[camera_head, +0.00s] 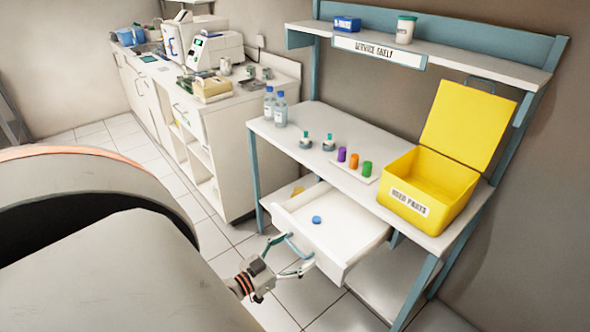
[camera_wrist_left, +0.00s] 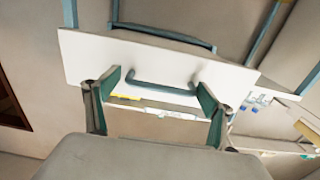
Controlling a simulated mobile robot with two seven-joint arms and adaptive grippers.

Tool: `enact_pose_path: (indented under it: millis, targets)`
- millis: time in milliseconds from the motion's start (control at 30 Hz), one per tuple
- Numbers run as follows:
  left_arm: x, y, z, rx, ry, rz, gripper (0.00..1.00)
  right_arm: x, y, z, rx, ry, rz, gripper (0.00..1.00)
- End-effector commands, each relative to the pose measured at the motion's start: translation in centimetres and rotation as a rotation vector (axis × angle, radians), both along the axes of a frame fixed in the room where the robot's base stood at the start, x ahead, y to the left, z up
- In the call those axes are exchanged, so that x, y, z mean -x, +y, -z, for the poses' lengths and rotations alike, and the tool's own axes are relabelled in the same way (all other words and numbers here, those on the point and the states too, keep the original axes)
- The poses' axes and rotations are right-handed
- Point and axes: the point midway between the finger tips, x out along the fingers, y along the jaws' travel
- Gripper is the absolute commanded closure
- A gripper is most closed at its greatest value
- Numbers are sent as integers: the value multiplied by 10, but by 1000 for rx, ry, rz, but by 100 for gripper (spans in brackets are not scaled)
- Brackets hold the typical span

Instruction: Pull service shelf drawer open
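The white drawer (camera_head: 345,240) of the service shelf (camera_head: 266,160) is pulled out from under the worktop, and its inside shows. A round blue thing (camera_head: 316,219) lies in it. My left gripper (camera_head: 295,251) is at the drawer's front with its fingers spread apart. In the left wrist view the drawer front (camera_wrist_left: 85,58) carries a dark blue-grey bar handle (camera_wrist_left: 160,88). The handle lies between the two open fingers of my left gripper (camera_wrist_left: 158,82), and neither finger clearly touches it. My right gripper is in neither view.
On the worktop stand bottles (camera_head: 280,112), small coloured cylinders (camera_head: 354,161) and an open yellow box (camera_head: 412,190). A white cabinet (camera_head: 230,150) stands to the left. Tiled floor (camera_head: 305,300) is free below the drawer.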

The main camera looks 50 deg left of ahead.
Motion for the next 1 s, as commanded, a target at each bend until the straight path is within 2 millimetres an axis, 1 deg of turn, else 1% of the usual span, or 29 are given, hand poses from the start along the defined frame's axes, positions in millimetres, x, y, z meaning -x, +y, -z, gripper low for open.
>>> enact_pose_path:
  millis: [233, 367, 467, 700, 800, 900, 1000]
  targets:
    - [0, 2, -1, 1, -2, -3, 17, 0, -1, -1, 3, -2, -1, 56]
    - [8, 2, -1, 2, -2, -3, 17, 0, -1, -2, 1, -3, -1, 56]
    - [23, 3, 0, 1, 1, -2, 17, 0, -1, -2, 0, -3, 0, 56]
    - [73, 7, 0, 2, 2, -2, 17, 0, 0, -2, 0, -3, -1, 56]
    - [91, 8, 0, 1, 1, -2, 17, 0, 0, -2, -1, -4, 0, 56]
    - [104, 9, -1, 1, 1, -2, 17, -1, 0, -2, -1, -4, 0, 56]
    - [113, 9, -1, 1, -1, -1, 17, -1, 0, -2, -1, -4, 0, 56]
